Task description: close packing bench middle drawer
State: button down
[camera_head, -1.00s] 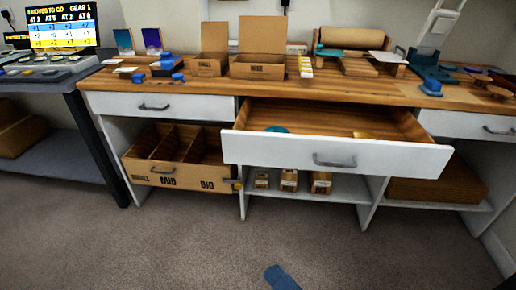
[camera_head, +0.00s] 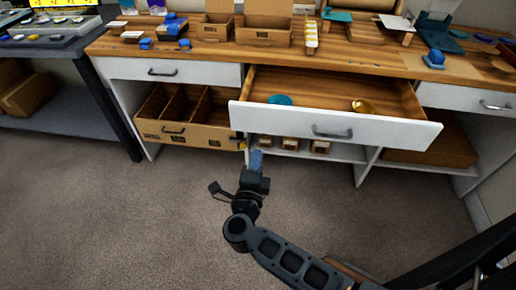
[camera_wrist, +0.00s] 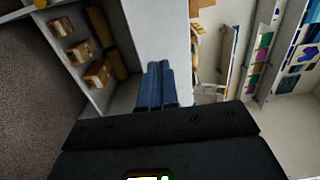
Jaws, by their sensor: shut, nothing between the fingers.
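The middle drawer (camera_head: 335,130) of the packing bench stands pulled out, with a white front and a grey handle (camera_head: 332,132). A teal round piece (camera_head: 279,100) and a gold piece (camera_head: 364,106) lie inside it. My gripper (camera_head: 256,160) is shut and empty, in front of and below the left part of the drawer front, apart from the handle as far as I can tell. In the wrist view its blue fingers (camera_wrist: 157,88) lie together, pointing toward a pale panel (camera_wrist: 160,35) that looks like the drawer front.
The left drawer (camera_head: 165,72) and right drawer (camera_head: 490,105) are shut. A divided cardboard bin (camera_head: 185,133) sits on the lower left shelf. Small boxes (camera_head: 290,144) stand below the open drawer. The carpet (camera_head: 130,220) in front is clear.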

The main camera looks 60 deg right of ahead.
aim_at(264, 122)
jog(key=x, duration=1.2)
jog(key=shift+d+r, duration=0.1)
jog(key=shift+w+d, duration=0.1)
jog(key=shift+w+d, duration=0.1)
jog(key=shift+d, duration=0.1)
jog(key=b+x, duration=0.8)
jog(key=x, duration=1.6)
jog(key=shift+w+d, duration=0.15)
jog(key=shift+d, duration=0.05)
jog(key=shift+d+r, duration=0.15)
jog(key=shift+r, duration=0.05)
